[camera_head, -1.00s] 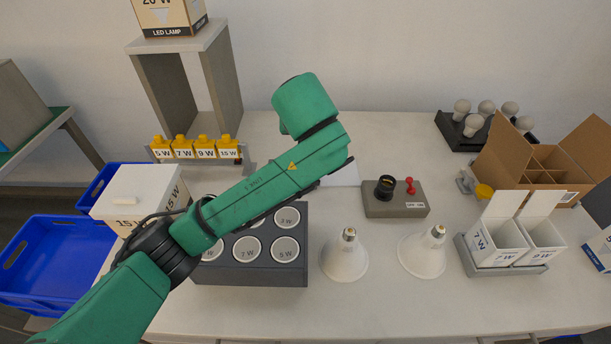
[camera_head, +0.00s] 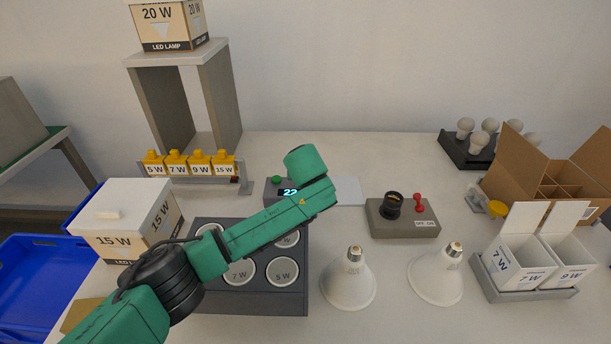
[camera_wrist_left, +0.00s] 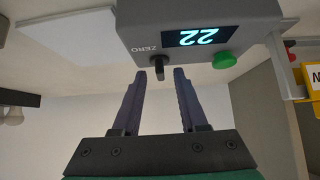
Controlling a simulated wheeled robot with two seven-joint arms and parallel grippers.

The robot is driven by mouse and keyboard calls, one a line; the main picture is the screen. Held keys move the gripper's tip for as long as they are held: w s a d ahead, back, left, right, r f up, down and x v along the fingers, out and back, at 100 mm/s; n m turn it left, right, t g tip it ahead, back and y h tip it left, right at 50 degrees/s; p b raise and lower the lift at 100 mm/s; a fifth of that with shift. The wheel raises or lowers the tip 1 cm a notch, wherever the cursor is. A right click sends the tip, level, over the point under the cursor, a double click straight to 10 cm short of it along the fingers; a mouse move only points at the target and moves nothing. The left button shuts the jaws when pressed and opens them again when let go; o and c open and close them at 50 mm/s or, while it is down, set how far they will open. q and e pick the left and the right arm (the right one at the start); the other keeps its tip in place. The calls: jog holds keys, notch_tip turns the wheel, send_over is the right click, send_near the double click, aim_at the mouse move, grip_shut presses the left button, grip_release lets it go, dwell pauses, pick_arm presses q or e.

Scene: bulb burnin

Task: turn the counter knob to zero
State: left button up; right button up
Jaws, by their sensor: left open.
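The counter is a grey box (camera_head: 270,196) at the back middle of the table, partly covered by my left arm. Its lit display (camera_head: 290,192) reads 22, with a green button (camera_head: 276,180) beside it. In the left wrist view the counter (camera_wrist_left: 120,25) appears upside down, with its display (camera_wrist_left: 197,36), green button (camera_wrist_left: 222,60) and small black knob (camera_wrist_left: 157,62) by the word ZERO. My left gripper (camera_wrist_left: 160,75) is open, its fingertips on either side of the knob in that picture; I cannot tell whether they touch it. My arm hides this gripper in the head view.
A grey box with a black socket and red switch (camera_head: 402,218) stands right of the counter. Two reflector bulbs (camera_head: 348,280) stand in front. A dark tray with round wattage-marked slots (camera_head: 270,300) lies under my left arm. A rack of yellow tags (camera_head: 196,166) stands left of the counter.

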pick_arm(q)
jog(key=shift+w+f, duration=0.1)
grip_shut()
